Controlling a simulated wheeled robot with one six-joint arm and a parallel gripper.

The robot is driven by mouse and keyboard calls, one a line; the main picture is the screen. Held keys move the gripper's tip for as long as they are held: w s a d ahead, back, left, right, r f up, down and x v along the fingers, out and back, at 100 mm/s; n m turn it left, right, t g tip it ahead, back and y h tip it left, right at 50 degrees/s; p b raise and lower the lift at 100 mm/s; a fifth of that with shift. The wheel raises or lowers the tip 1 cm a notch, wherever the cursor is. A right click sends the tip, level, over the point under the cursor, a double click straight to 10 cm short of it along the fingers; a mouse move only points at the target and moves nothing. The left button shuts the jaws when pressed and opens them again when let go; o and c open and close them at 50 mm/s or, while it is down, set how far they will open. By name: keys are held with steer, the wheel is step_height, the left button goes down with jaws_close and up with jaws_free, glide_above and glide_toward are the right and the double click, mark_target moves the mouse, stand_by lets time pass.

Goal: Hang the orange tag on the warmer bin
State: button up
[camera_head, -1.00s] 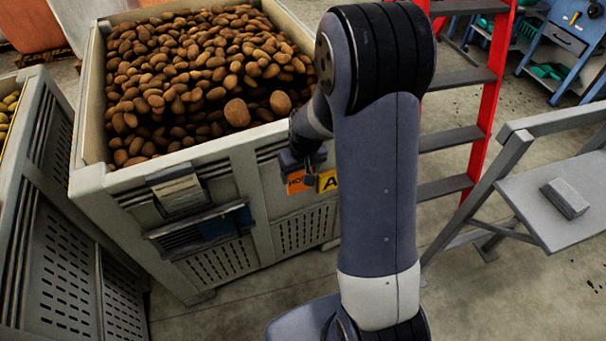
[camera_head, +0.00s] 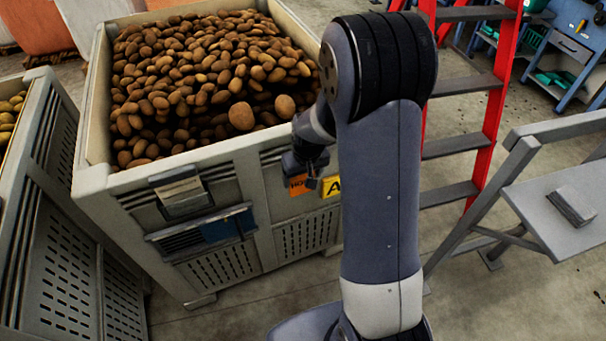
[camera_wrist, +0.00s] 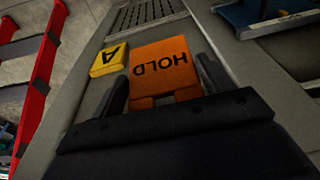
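The orange tag (camera_wrist: 163,66), marked HOLD, is against the outer wall of the bin of brown potatoes (camera_head: 85,185), beside a yellow plate marked A (camera_wrist: 109,60). It also shows in the head view (camera_head: 298,186), partly covered by my gripper. My gripper (camera_wrist: 163,88) is at the tag, with one dark finger on each side of it. The fingers stand wider than the tag's narrow tab and look open. How the tag is fixed to the bin is hidden. No temperature reading on the bins can be made out.
Another grey bin (camera_head: 60,245) with yellowish potatoes stands at the left. A blue panel (camera_head: 228,225) is on the near bin's front. A red ladder (camera_head: 490,120) and a grey bench (camera_head: 550,210) with a small block stand at the right.

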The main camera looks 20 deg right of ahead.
steer(key=o, duration=0.5)
steer(key=shift+c, duration=0.2)
steer(key=v, duration=1)
steer(key=shift+r, duration=0.4)
steer(key=x, duration=1)
steer(key=shift+f, duration=0.2)
steer(key=shift+s+r+p, duration=0.25)
steer(key=shift+s+p, duration=0.1)
steer(key=shift+p, duration=0.1)
steer(key=shift+s+d, duration=0.1)
steer(key=shift+s, duration=0.25)
